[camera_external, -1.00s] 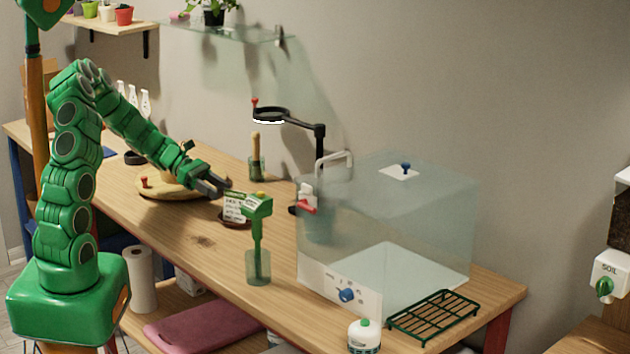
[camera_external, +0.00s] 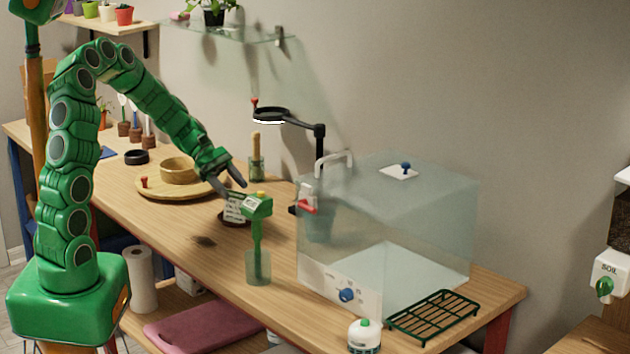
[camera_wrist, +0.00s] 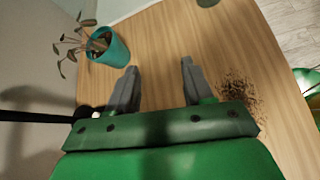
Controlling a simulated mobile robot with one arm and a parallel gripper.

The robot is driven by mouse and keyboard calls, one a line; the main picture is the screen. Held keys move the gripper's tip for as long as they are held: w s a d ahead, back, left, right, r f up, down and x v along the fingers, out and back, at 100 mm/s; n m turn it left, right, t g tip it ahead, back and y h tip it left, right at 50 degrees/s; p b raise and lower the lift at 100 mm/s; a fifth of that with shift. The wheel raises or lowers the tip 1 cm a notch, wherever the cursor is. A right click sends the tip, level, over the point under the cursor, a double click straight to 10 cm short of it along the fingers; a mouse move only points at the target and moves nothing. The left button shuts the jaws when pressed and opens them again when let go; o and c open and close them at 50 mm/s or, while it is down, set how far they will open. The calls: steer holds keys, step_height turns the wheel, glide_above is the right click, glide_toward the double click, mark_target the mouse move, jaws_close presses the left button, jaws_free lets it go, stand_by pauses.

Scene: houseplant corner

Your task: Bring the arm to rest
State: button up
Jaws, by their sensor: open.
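My green arm (camera_external: 72,145) arches up from its base and slopes down to the right over the wooden bench. My gripper (camera_external: 232,190) hangs above the middle of the bench, its two grey fingers spread. In the wrist view my gripper (camera_wrist: 159,66) is open, with only bare wood showing between the fingers. In the external view the fingers overlap the top of a white label card (camera_external: 235,207) beside a green-headed tool (camera_external: 257,207). I cannot tell the exact gap there.
A clear box (camera_external: 400,215) stands at the right, with a green rack (camera_external: 433,314) in front. A black ring stand (camera_external: 319,140) rises behind. A round board (camera_external: 150,188) lies left of the gripper. The wrist view shows a teal potted plant (camera_wrist: 110,50) and scattered soil (camera_wrist: 238,92).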

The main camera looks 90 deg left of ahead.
steer(key=s+d+r+m+g, duration=0.15)
steer(key=d+m+g, duration=0.35)
steer(key=d, duration=0.7)
steer(key=s+d+r+m+g, duration=0.1)
steer(key=d+r+m+g, duration=0.15)
steer(key=d+m, duration=0.65)
steer(key=s+d+r+m+g+y, duration=0.2)
steer(key=s+d+m, duration=0.3)
steer(key=s, duration=0.4)
steer(key=s+d+r+m+g+y, duration=0.1)
steer(key=s+d+r+m+y, duration=0.1)
steer(key=s+d+m+y, duration=0.3)
steer(key=shift+s+d+r+m+g, duration=0.4)
steer(key=shift+s+d, duration=0.75)
steer(key=shift+s, duration=0.85)
